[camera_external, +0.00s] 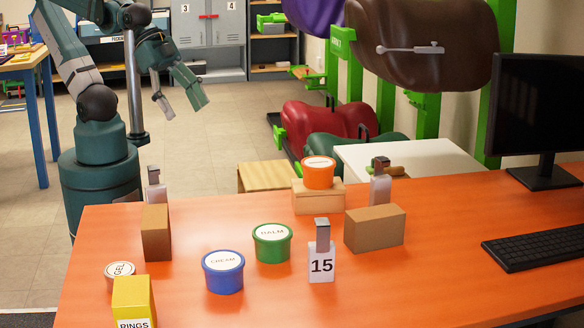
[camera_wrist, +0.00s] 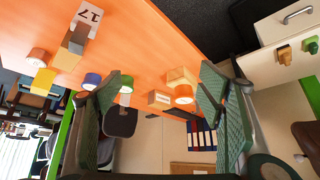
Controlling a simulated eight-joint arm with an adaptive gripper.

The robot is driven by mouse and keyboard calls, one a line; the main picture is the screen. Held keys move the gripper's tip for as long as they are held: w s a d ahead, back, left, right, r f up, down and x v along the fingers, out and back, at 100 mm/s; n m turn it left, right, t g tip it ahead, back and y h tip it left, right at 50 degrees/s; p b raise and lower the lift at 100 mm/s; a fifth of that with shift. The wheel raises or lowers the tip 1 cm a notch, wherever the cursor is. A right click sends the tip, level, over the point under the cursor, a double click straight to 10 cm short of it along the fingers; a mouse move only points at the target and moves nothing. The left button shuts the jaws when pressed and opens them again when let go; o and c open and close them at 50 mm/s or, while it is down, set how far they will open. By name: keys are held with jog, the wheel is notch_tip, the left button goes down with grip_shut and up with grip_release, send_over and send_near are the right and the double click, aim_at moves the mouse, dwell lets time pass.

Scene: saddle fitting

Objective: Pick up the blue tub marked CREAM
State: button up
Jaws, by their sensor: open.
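The blue tub marked CREAM (camera_external: 223,272) stands upright on the orange table (camera_external: 420,270), left of the green tub marked BALM (camera_external: 272,243). Its white lid faces up. In the wrist view the blue tub (camera_wrist: 92,80) is partly hidden behind the left finger. My gripper (camera_external: 178,98) is raised in the air behind the table's far left side, well away from the tub. Its fingers are apart with nothing between them; they also show in the wrist view (camera_wrist: 160,75).
A brown block (camera_external: 156,232), a yellow RINGS box (camera_external: 134,300) and a GEL tub (camera_external: 119,276) stand left of the blue tub. The number 15 stand (camera_external: 321,262) and another brown block (camera_external: 375,228) are right. An orange tub (camera_external: 319,173) sits on a box (camera_external: 318,197).

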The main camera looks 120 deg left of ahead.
jog(key=w+d+r+m+g+h+p, duration=0.1)
jog(key=w+d+r+m+g+p, duration=0.25)
jog(key=w, duration=0.75)
jog(key=m+g+h+p, duration=0.3)
jog(key=m+p, duration=0.4)
jog(key=m, duration=0.7)
send_over(232, 254)
jog(key=shift+n, duration=0.25)
jog(key=f, duration=1.4)
jog(key=shift+s+a+f, duration=0.15)
jog(key=shift+a+f, duration=0.15)
jog(key=shift+f, duration=0.05)
jog(key=shift+d+f+g+h, duration=0.25)
jog(key=shift+d+f+h, duration=0.05)
jog(key=shift+f, duration=0.15)
